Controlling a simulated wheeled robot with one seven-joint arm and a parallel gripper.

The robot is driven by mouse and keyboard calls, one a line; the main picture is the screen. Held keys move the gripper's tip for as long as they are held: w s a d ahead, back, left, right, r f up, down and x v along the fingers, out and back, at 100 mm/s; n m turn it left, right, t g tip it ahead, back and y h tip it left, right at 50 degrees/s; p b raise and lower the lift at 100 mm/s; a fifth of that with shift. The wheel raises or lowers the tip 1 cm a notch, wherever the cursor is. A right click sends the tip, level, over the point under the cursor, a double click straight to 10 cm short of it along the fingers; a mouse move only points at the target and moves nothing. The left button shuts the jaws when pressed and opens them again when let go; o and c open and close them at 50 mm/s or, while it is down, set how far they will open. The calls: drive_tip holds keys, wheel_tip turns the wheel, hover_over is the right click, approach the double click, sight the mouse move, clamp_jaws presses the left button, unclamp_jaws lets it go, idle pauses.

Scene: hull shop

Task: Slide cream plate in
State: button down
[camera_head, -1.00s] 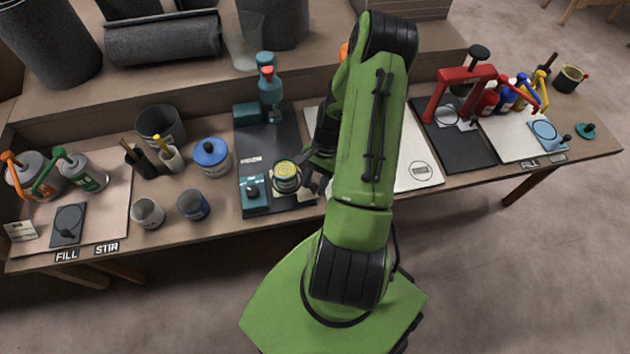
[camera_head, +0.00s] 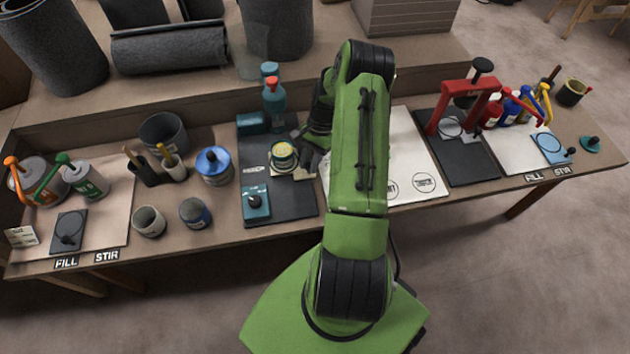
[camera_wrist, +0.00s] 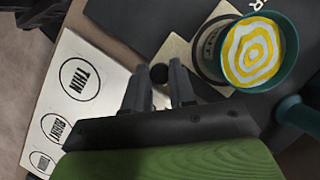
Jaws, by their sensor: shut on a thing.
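The cream plate (camera_wrist: 178,55) is a flat pale square. It shows as a small pale patch in the head view (camera_head: 303,172). A black knob (camera_wrist: 160,73) stands at its near corner. My gripper (camera_wrist: 161,86) is shut on this knob, one finger on each side. In the head view my gripper (camera_head: 311,155) is at the right of the plate. A dark round cup or base with a label (camera_wrist: 208,48) stands on the plate. A teal-rimmed bowl with yellow and white swirls (camera_wrist: 252,52) overlaps it; it also shows in the head view (camera_head: 284,154). Whether they touch is unclear.
A dark mat (camera_head: 290,205) lies under the teal parts. A teal bottle-like post (camera_head: 273,97) stands behind; a teal block with a black knob (camera_head: 256,204) stands in front. A white board with printed circles (camera_head: 410,165) lies to the right. A blue-lidded can (camera_head: 214,165) stands left.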

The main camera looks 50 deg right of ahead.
drive_tip(key=w+d, duration=0.2)
drive_tip(key=shift+w+f+b, duration=0.15)
drive_tip(key=shift+w+b, duration=0.15)
drive_tip(key=shift+w, duration=0.05)
drive_tip(key=shift+w+d+r, duration=0.2)
drive_tip(key=shift+w+d, duration=0.05)
drive_tip(key=shift+w, duration=0.2)
drive_tip(key=c, duration=0.9)
unclamp_jaws()
drive_tip(key=shift+w, duration=0.1)
drive_tip(key=shift+c, duration=0.2)
drive_tip(key=p+v, duration=0.4)
drive_tip(key=v, duration=1.1)
drive_tip(key=shift+r, duration=0.35)
drive_tip(key=shift+f, duration=0.1)
